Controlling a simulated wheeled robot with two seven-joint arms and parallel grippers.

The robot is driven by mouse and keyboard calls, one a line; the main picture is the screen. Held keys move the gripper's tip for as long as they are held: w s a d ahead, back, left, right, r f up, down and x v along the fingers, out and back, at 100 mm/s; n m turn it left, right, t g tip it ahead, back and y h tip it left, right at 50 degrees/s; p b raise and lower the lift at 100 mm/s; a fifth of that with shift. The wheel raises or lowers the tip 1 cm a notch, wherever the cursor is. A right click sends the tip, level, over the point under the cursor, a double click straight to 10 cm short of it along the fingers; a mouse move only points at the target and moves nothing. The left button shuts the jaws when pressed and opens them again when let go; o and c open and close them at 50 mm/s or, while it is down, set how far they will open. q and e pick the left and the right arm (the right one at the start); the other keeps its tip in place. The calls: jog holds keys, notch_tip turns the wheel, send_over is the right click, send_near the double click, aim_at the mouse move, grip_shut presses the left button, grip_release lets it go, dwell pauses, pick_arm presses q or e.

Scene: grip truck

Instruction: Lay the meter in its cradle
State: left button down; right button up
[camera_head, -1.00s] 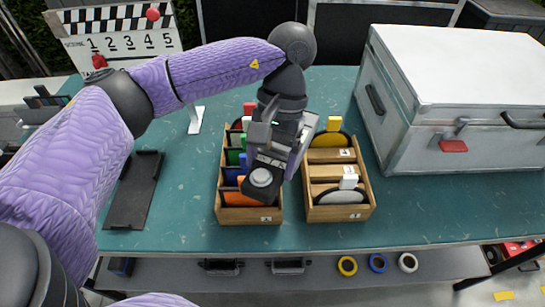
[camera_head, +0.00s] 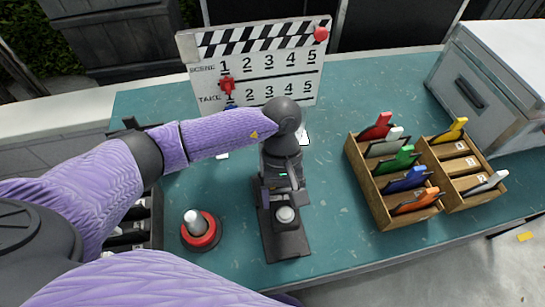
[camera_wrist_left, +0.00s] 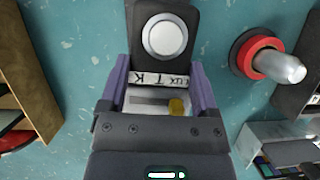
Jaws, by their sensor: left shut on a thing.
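The meter (camera_head: 286,215) is a dark slab with a round white dome; in the left wrist view the meter (camera_wrist_left: 165,38) also shows a white label strip. My left gripper (camera_head: 284,184) is shut on it, and its two fingers (camera_wrist_left: 160,100) flank the meter's body. The cradle, a flat black tray (camera_head: 287,247), lies on the teal table directly below the meter in the head view. The meter covers the tray's middle. I cannot tell whether the meter touches the tray or hangs just above it. My right gripper is not in view.
A red-based, silver-topped plunger (camera_head: 201,231) stands left of the tray. A clapperboard (camera_head: 262,62) stands behind. Wooden racks (camera_head: 383,215) with coloured cards are at the right, beside a metal case (camera_head: 490,85). The table between tray and racks is clear.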

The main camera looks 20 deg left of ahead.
pick_arm(q)
jog(key=shift+s+d+f+n+p, duration=0.35)
jog(key=shift+s+d+f+n, duration=0.2)
jog(key=shift+s+f, duration=0.25)
jog(key=shift+f, duration=0.05)
notch_tip(320, 180, down, 5)
jog(key=b, duration=0.3)
jog(key=shift+r+b, duration=0.1)
jog(key=shift+b, duration=0.25)
jog(key=shift+a+f, duration=0.1)
jog(key=shift+f, duration=0.1)
jog(key=shift+r, duration=0.15)
jog(key=shift+b, duration=0.45)
jog(key=shift+f+b, duration=0.55)
jog(key=shift+b, duration=0.2)
